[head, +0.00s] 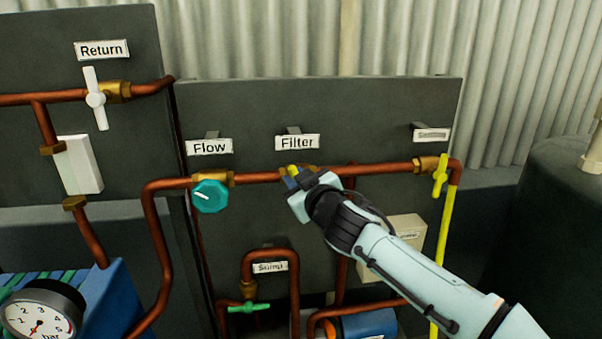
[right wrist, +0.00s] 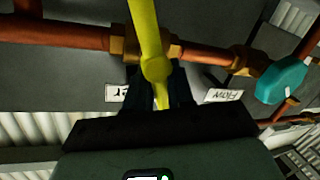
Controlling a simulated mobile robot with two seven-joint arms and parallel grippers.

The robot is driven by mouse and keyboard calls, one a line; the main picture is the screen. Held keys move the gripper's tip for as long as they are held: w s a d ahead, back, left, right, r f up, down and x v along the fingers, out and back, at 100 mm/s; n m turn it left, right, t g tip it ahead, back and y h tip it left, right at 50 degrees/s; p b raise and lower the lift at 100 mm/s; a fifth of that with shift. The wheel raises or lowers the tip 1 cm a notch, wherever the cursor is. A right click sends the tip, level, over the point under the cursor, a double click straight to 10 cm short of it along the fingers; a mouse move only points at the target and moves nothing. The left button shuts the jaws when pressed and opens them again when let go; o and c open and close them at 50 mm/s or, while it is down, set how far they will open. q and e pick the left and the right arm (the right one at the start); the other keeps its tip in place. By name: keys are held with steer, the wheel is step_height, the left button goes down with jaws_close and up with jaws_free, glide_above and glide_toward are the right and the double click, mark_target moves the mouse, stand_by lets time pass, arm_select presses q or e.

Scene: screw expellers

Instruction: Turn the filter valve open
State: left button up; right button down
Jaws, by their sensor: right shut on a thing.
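The filter valve is on the copper pipe under the "Filter" label (head: 297,142). Its yellow handle (head: 293,169) is mostly hidden by my right gripper (head: 292,182) in the head view. In the right wrist view the yellow handle (right wrist: 146,30) lies roughly crosswise to the pipe, over the brass valve body (right wrist: 117,45). My right gripper's dark fingers (right wrist: 160,92) are shut on the handle near its hub. My left gripper is in neither view.
A teal flow knob (head: 210,196) sits left of the filter valve. Another yellow-handled valve (head: 440,176) is to the right, a white-handled return valve (head: 95,98) upper left, and a green sump handle (head: 249,308) below. A pressure gauge (head: 40,315) is lower left.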

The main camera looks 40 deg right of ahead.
steer(key=n, duration=0.2)
steer(key=shift+w+a+f+n+g+p, duration=0.1)
steer(key=shift+a+n+g+p, duration=0.2)
steer(key=shift+g+p, duration=0.1)
steer(key=shift+w+a+f+n+g+h, duration=0.1)
steer(key=shift+f+n+g+h, duration=0.05)
steer(key=shift+n, duration=0.4)
steer(key=shift+f+n+g+h, duration=0.1)
steer(key=shift+n+g+h, duration=0.05)
steer(key=shift+n, duration=0.4)
steer(key=shift+w+a+f+n+g+h, duration=0.1)
steer(key=shift+f+n+g+h, duration=0.2)
steer(key=shift+n, duration=0.65)
steer(key=shift+s+a+f+n+g+h, duration=0.1)
steer(key=shift+n+g+h, duration=0.2)
steer(key=shift+n, duration=0.7)
steer(key=shift+w+f+n+g+h, duration=0.15)
steer(key=shift+n+h, duration=0.25)
steer(key=shift+n, duration=0.55)
steer(key=shift+f, duration=0.1)
steer(key=c, duration=1.1)
jaws_free()
steer(key=shift+c, duration=0.2)
